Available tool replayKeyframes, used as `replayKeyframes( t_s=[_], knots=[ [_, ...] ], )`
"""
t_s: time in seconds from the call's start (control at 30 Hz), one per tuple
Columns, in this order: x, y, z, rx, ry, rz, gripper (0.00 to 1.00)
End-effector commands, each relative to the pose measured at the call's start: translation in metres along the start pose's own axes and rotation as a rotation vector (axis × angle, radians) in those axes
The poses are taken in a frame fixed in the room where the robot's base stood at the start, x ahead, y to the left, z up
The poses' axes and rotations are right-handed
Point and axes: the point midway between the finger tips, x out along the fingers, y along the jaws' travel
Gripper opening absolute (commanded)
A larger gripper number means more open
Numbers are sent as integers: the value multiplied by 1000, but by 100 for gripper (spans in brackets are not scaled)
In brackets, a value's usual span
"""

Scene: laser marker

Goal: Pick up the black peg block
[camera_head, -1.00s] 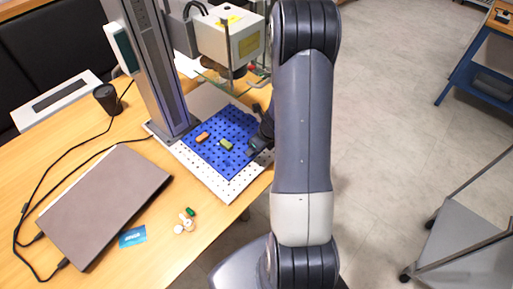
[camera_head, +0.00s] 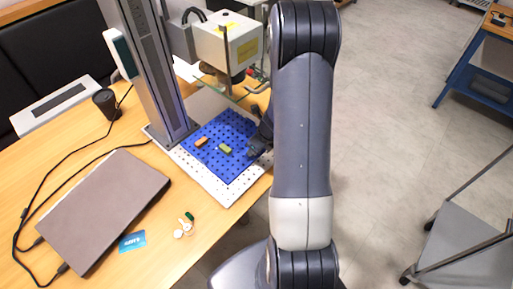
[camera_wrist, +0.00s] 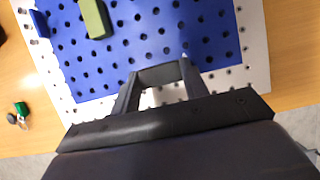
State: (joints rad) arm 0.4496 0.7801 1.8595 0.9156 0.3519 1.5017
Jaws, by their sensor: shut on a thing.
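My gripper (camera_wrist: 160,82) reaches over the near part of the blue perforated board (camera_wrist: 70,50) in the wrist view. Its two fingers are shut on the black peg block (camera_wrist: 158,74), a dark bar spanning between them. Whether the block still touches the board cannot be told. In the head view my gripper (camera_head: 256,148) is at the board's right edge, partly behind my arm, and the block is hard to make out against the dark fingers.
A green block (camera_head: 224,149) and an orange block (camera_head: 201,142) sit on the blue board. The marker's column (camera_head: 160,70) and head (camera_head: 228,42) stand behind it. A closed laptop (camera_head: 105,205), a blue card (camera_head: 132,241) and small items lie on the table to the left.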

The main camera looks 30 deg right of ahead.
Motion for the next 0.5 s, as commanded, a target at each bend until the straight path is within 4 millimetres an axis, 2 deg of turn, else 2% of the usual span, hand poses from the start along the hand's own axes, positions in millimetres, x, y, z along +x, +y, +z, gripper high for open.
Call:
replayKeyframes(
  t_s=[0.13,0.17,0.27,0.5],
  knots=[
    [-23,-1,10,-2,-2,-3,21],
    [-22,-1,5,2,-1,-3,21],
    [-26,-1,-17,6,0,-2,21],
    [-51,-1,-78,9,-1,-5,21]
  ],
)
